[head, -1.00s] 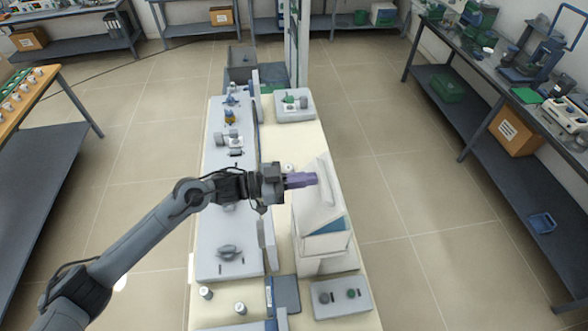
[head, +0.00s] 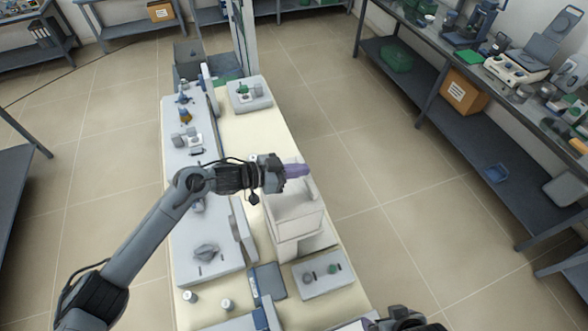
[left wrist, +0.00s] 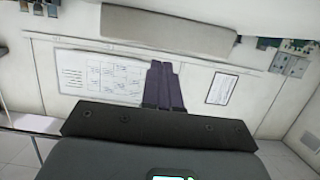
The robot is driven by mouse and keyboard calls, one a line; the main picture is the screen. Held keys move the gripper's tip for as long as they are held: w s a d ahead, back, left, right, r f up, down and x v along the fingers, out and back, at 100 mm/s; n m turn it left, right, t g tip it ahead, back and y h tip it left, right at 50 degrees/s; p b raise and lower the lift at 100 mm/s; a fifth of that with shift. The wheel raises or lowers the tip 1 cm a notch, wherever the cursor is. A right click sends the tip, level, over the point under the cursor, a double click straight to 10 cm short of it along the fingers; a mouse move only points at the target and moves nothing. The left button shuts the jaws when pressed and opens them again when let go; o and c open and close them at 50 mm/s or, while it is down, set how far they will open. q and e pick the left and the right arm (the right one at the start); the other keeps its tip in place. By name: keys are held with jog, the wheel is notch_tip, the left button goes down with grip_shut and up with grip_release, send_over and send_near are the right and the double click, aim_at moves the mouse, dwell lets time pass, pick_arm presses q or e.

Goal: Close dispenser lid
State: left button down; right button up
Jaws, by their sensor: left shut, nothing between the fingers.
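The dispenser is a white box (head: 298,228) on the right side of the cream bench in the head view. Its top looks white, with no blue interior showing; I cannot tell whether the lid is fully down. My left gripper (head: 297,170), with purple fingers, is just above the box's far end, pointing right. Its fingers also show in the left wrist view (left wrist: 163,85), closed together with nothing between them. The gripper hides part of the box's far end, and contact is unclear. A dark part of my right arm shows at the bottom edge, with its gripper (head: 372,323) mostly cut off.
A grey unit with two knobs (head: 322,276) and a dark blue flat box (head: 267,282) lie near the dispenser. A long grey furnace unit (head: 205,255) lines the bench's left side. A small device (head: 248,96) stands at the far end. Floor right of the bench is clear.

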pick_arm(q)
jog(key=shift+d+f, duration=0.15)
jog(key=shift+f, duration=0.05)
jog(key=shift+r, duration=0.1)
dwell(0.4)
